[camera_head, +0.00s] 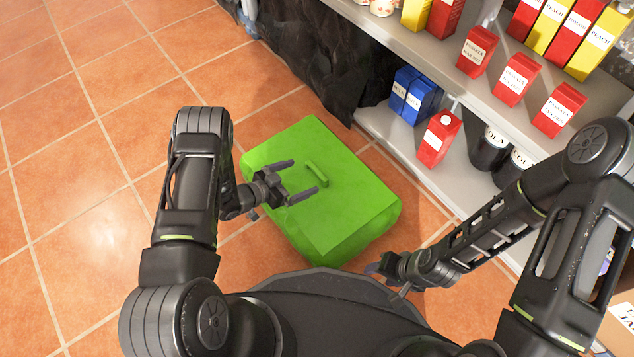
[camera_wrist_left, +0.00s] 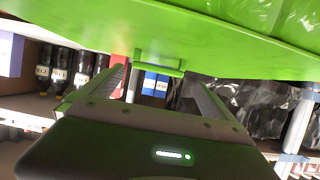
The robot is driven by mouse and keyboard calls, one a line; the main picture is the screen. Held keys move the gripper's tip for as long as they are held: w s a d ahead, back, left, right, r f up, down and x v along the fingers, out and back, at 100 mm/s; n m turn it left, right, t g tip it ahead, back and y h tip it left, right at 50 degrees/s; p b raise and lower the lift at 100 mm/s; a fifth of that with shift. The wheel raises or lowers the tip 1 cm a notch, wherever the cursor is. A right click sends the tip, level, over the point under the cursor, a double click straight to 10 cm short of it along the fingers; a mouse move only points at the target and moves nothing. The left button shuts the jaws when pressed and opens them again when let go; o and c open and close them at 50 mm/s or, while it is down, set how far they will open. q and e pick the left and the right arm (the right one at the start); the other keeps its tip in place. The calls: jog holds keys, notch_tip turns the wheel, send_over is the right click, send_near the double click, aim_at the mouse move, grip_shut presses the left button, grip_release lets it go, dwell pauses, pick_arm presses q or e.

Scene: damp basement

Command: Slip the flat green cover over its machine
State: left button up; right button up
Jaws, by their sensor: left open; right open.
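The green cover (camera_head: 352,205) is a broad, flat-topped piece with rounded sides and a small raised bar handle (camera_head: 317,173) on top. It sits low over the tiled floor, in front of the shelf. I see no separate machine; whether one is under the cover is hidden. My left gripper (camera_head: 305,178) is open over the cover's top, its fingers pointing toward the handle, which is not held. In the left wrist view the green surface (camera_wrist_left: 225,45) fills the top and the handle (camera_wrist_left: 159,65) shows between the open fingers. My right gripper (camera_head: 380,269) is open and empty beside the cover's near right corner.
A shelf (camera_head: 395,135) at the right holds red cartons (camera_head: 438,138), blue milk cartons (camera_head: 413,97) and dark cola containers (camera_head: 488,148). Crumpled black sheeting (camera_head: 320,60) lies behind the cover. The orange tiled floor (camera_head: 80,180) is clear at the left.

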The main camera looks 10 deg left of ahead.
aim_at(315, 172)
pick_arm(q)
jog(key=shift+w+d, duration=0.1)
jog(key=b+x, duration=0.2)
jog(key=x, duration=0.2)
jog(key=shift+d+f+b, duration=0.15)
jog(key=shift+f+b, duration=0.05)
jog(key=shift+b, duration=0.15)
jog(key=shift+w+d, duration=0.25)
jog(key=shift+w, duration=0.05)
jog(key=shift+c, duration=0.4)
jog(key=c, duration=1.6)
jog(key=shift+o, duration=0.2)
